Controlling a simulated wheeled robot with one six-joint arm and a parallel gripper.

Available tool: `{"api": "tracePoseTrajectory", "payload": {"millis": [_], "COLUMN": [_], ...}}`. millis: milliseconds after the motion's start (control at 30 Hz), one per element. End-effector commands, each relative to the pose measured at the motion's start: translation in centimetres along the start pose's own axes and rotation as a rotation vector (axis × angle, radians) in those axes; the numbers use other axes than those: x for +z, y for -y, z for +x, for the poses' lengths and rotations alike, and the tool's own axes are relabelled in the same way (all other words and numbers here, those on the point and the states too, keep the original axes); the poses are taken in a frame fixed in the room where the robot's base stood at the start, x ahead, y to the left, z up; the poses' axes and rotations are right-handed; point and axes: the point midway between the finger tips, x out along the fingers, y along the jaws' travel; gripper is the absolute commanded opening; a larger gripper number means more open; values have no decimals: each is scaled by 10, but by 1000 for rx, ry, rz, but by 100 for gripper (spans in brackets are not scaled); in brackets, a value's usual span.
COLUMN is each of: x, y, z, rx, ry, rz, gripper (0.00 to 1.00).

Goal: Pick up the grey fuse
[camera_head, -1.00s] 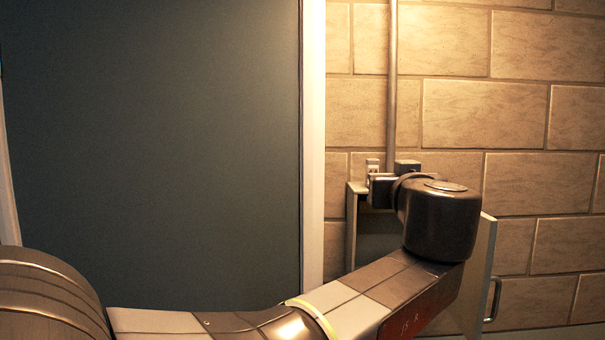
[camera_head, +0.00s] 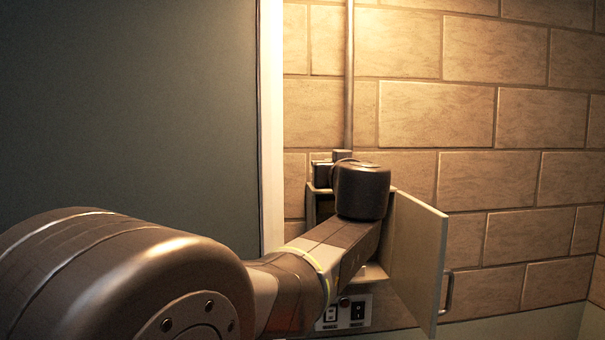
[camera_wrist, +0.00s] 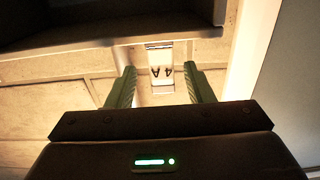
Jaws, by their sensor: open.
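A small pale grey block marked "4A" (camera_wrist: 161,72), which looks like the fuse, shows upside down in the wrist view. My gripper (camera_wrist: 160,82) is open, with one green finger on each side of the block. The block lies in the gap, apart from both fingers in the picture; how deep it sits between them I cannot tell. In the head view my arm reaches into an open wall cabinet (camera_head: 419,262), and my wrist hides the fuse and most of the gripper.
The cabinet door stands open to the right, with a handle (camera_head: 447,293). A panel with switches (camera_head: 345,312) shows under my arm. A conduit (camera_head: 349,80) runs up the block wall. A dark panel with a pale frame (camera_head: 271,130) stands left.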

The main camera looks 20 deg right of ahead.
Motion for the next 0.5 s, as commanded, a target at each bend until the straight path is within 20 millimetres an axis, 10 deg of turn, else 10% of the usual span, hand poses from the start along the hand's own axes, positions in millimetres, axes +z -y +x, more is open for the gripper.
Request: {"api": "tracePoseTrajectory", "payload": {"millis": [433,500], "x": [-2,-2], "y": [3,2], "z": [33,33], "rx": [0,0], "ry": [1,1], "rz": [0,0], "gripper": [47,34]}}
